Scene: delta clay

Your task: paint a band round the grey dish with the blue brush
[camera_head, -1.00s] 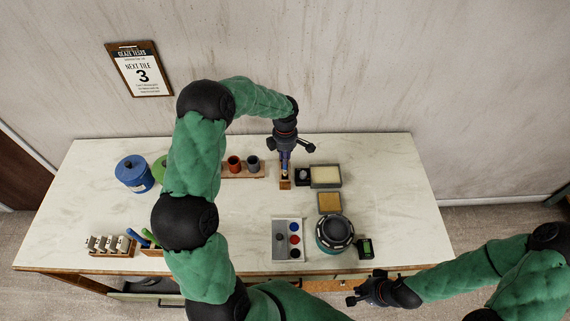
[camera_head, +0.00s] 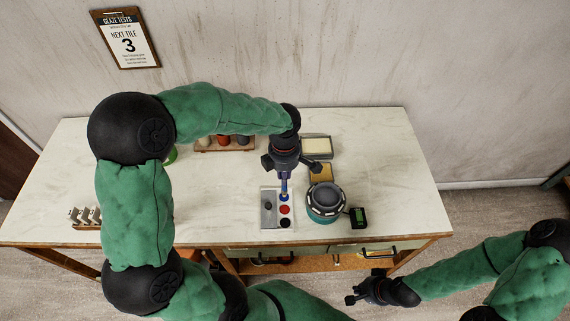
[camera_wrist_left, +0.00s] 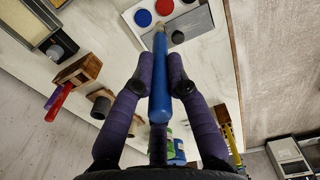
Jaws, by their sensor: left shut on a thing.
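My left gripper (camera_head: 285,178) is shut on the blue brush (camera_wrist_left: 160,90) and holds it pointing down over the paint palette (camera_head: 269,222). The brush tip is at or just above the blue paint (camera_head: 284,197); I cannot tell whether it touches. In the left wrist view the blue handle runs between the two purple fingers. The grey dish (camera_head: 327,195) sits on the teal turntable (camera_head: 325,217), just right of the palette. My right gripper (camera_head: 367,289) hangs in front of the table, away from everything; its jaw opening is unclear.
A rack of coloured pots (camera_head: 224,143) is at the back. The table's right side is clear.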

